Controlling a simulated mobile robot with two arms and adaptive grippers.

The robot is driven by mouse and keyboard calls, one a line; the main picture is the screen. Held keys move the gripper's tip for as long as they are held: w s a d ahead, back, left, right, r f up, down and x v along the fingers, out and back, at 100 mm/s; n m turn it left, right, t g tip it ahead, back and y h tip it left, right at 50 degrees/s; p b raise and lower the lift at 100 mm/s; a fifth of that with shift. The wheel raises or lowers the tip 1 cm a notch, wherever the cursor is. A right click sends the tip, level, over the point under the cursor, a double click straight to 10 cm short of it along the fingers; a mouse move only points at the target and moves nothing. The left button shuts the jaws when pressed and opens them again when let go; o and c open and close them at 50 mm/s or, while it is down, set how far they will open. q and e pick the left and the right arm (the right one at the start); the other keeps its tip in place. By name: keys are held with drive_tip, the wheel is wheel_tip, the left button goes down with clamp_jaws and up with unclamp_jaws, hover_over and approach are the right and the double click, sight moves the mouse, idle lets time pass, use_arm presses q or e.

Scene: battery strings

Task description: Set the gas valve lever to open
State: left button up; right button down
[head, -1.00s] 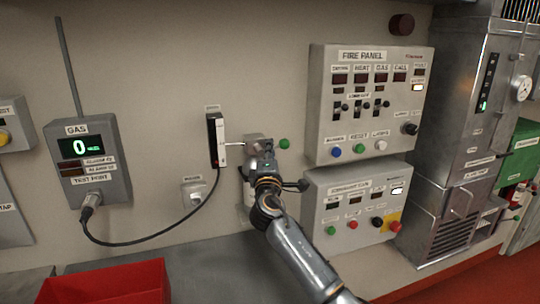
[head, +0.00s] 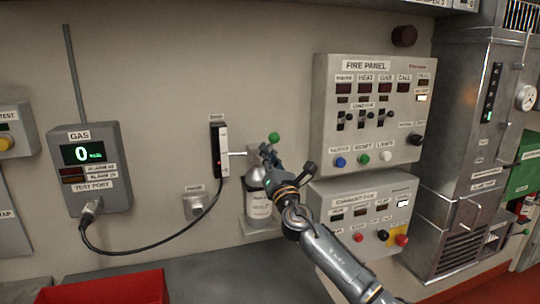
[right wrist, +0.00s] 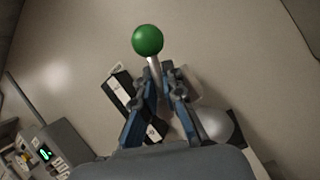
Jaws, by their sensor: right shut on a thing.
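The lever ends in a green ball knob (head: 273,137), which stands out in front of the wall above a labelled white bottle (head: 258,205). The knob also shows in the right wrist view (right wrist: 148,40), with a short pale shaft (right wrist: 154,72) below it. My right gripper (head: 266,152) reaches up to the lever from below right. In the right wrist view its fingers (right wrist: 160,82) are closed on the shaft just under the knob. The lever's pivot and any valve markings are hidden behind my gripper. My left gripper is out of view.
The fire panel (head: 335,105) and a lower control box (head: 320,205) are close to the right of my arm. A black-and-white wall unit (head: 222,160) with a cable is to the left. A gas display box (head: 97,190) hangs farther left, above a red bin (head: 110,290).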

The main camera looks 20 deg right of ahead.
drive_tip(key=n, duration=0.1)
drive_tip(key=n+y, duration=0.2)
drive_tip(key=n, duration=0.1)
drive_tip(key=shift+a, duration=0.25)
drive_tip(key=shift+a+n+g+y+p, duration=0.15)
drive_tip(key=shift+n+g+y+p, duration=0.25)
drive_tip(key=shift+n, duration=0.35)
drive_tip(key=shift+a+n+g+y+p, duration=0.2)
drive_tip(key=shift+n+y, duration=0.3)
drive_tip(key=shift+n, duration=0.25)
drive_tip(key=shift+f, duration=0.1)
drive_tip(key=c, duration=1.4)
unclamp_jaws()
drive_tip(key=shift+d, duration=0.1)
drive_tip(key=v, duration=1.2)
